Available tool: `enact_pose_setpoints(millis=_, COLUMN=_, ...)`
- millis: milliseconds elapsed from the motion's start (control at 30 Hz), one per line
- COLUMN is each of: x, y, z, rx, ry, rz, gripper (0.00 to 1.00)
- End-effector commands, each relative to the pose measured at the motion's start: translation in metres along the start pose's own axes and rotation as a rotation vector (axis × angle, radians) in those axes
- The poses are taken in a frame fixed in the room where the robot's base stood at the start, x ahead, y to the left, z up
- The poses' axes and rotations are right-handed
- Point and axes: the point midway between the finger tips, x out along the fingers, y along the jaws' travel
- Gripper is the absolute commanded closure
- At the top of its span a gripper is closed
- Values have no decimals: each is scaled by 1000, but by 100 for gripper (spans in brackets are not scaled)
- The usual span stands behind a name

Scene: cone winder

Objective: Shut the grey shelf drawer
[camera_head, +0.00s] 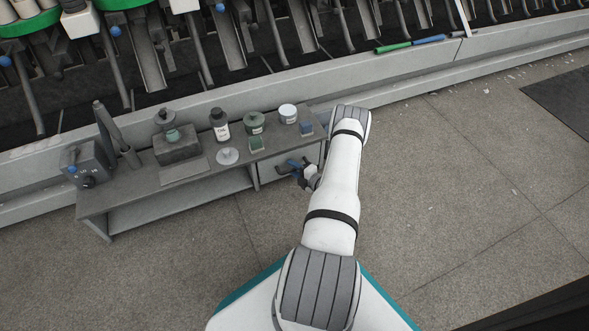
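The grey shelf (215,183) stands low along the machine's base. Its drawer (268,177) is at the right end, below the shelf top, and its grey front faces me. My arm partly covers the right side of this front. How far the drawer is out cannot be told. My gripper (292,166) is at the drawer front, close to a dark handle, with blue on its fingers. Whether it touches the handle, and whether its fingers are open or shut, is too small to tell.
On the shelf top stand a dark bottle (220,125), lidded jars (254,123), a white-lidded jar (288,114), a grey box (177,147) and a control box with knobs (87,165). The winding machine (230,50) rises behind. The floor (470,170) to the right is clear.

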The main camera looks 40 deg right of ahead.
Motion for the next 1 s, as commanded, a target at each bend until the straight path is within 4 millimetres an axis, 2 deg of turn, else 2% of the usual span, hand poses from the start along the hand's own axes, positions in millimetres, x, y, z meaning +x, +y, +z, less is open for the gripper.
enact_pose_setpoints(millis=133, x=-11, y=3, z=1, rx=0, ry=-3, rz=1, gripper=66)
enact_pose_setpoints(millis=400, x=-58, y=3, z=0, rx=3, ry=-4, rz=-1, gripper=66)
enact_pose_setpoints(millis=533, x=-72, y=1, z=0, rx=2, ry=-2, rz=-2, gripper=66)
enact_pose_setpoints(millis=1000, x=-78, y=-1, z=0, rx=0, ry=0, rz=-1, gripper=66)
